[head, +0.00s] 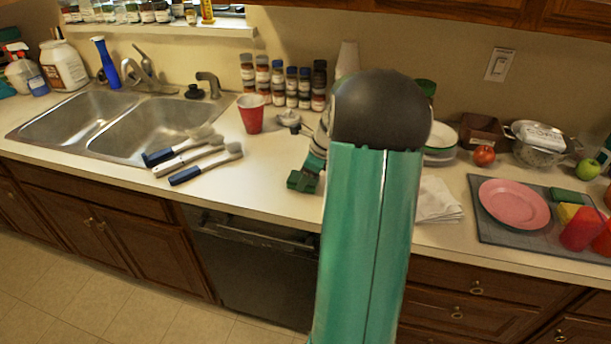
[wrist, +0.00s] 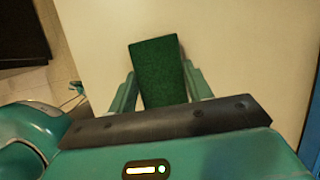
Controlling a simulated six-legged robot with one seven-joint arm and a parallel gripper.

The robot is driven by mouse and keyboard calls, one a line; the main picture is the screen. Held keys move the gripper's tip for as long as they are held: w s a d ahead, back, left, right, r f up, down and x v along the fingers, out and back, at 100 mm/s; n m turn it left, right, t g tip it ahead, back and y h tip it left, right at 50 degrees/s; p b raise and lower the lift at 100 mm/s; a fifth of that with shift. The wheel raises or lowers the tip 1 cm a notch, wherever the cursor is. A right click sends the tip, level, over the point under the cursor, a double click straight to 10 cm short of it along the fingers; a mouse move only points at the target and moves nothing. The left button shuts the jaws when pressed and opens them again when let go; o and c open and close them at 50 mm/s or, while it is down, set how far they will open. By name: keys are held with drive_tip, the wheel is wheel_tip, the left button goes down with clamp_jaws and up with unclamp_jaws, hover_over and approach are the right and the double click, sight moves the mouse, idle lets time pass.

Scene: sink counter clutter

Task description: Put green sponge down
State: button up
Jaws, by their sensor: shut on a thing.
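A dark green sponge (wrist: 158,65) is held between the two teal fingers of my gripper (wrist: 162,88) in the wrist view, sticking out past the fingertips. Pale countertop fills the view behind it. In the head view my gripper (head: 304,178) is over the front part of the counter, right of the brushes, with the green sponge at its end. I cannot tell whether the sponge touches the counter. My arm hides part of the counter behind and to the right. Another green sponge (head: 568,197) lies on the grey mat at the right.
Several brushes (head: 190,158) lie beside the double sink (head: 150,125). A red cup (head: 251,113) and several spice jars (head: 290,85) stand behind. On the right are a folded napkin (head: 437,200), a pink plate (head: 514,204) and a colander (head: 540,142). Bare counter (head: 245,190) lies left of my gripper.

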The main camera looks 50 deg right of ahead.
drive_tip(key=shift+f, duration=0.15)
drive_tip(key=o, duration=0.9)
